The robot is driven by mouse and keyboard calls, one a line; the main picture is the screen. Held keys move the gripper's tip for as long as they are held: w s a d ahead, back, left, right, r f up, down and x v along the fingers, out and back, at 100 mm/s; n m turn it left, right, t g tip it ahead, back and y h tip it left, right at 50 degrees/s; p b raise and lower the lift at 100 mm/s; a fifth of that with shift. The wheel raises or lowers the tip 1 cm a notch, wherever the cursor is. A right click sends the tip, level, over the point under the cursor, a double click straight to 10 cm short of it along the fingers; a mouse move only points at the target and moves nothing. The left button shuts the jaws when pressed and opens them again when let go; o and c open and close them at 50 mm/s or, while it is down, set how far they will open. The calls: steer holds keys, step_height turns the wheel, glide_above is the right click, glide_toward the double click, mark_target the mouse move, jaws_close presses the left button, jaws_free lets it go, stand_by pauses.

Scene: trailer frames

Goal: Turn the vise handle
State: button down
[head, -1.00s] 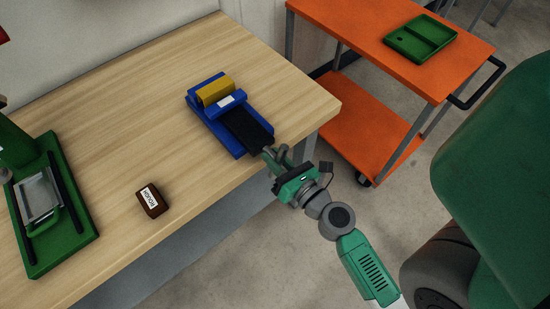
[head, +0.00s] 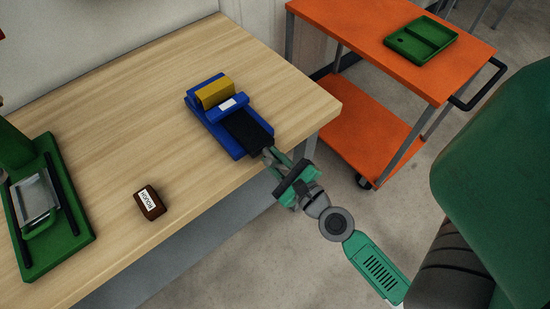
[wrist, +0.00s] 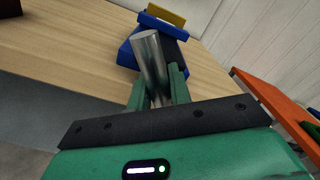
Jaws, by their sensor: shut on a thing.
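The blue vise (head: 208,118) lies on the wooden bench near its right corner, with a yellow block (head: 214,93) at its jaws and a dark screw section toward me. My gripper (head: 277,163) is at the vise's near end, just past the bench edge. In the wrist view my gripper (wrist: 158,92) is shut on the grey metal vise handle (wrist: 151,60), a round bar standing between the two green fingers. The vise also shows behind it in the wrist view (wrist: 126,55). The handle's lower end is hidden by the gripper body.
A brown block (head: 152,203) with a white label lies on the bench (head: 120,125). A green machine base (head: 75,235) stands at the left. An orange cart (head: 340,20) with a green tray (head: 420,38) is beyond the bench's right end.

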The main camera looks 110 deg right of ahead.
steer(key=n+p, duration=0.1)
steer(key=n, duration=0.4)
steer(key=shift+r+n, duration=0.15)
steer(key=shift+n, duration=0.15)
steer(key=n+p, duration=0.4)
steer(key=n, duration=0.2)
steer(key=shift+r, duration=0.15)
steer(key=c, duration=2)
jaws_free()
steer(key=n+p, duration=0.4)
steer(key=n, duration=0.1)
steer(key=shift+n, duration=0.3)
steer(key=o, duration=0.4)
steer(key=shift+f+n+p, duration=0.2)
steer(key=shift+n+p, duration=1.05)
steer(key=shift+n, duration=0.65)
steer(key=shift+o, duration=0.3)
steer(key=o, duration=1)
steer(key=shift+s+f, duration=0.1)
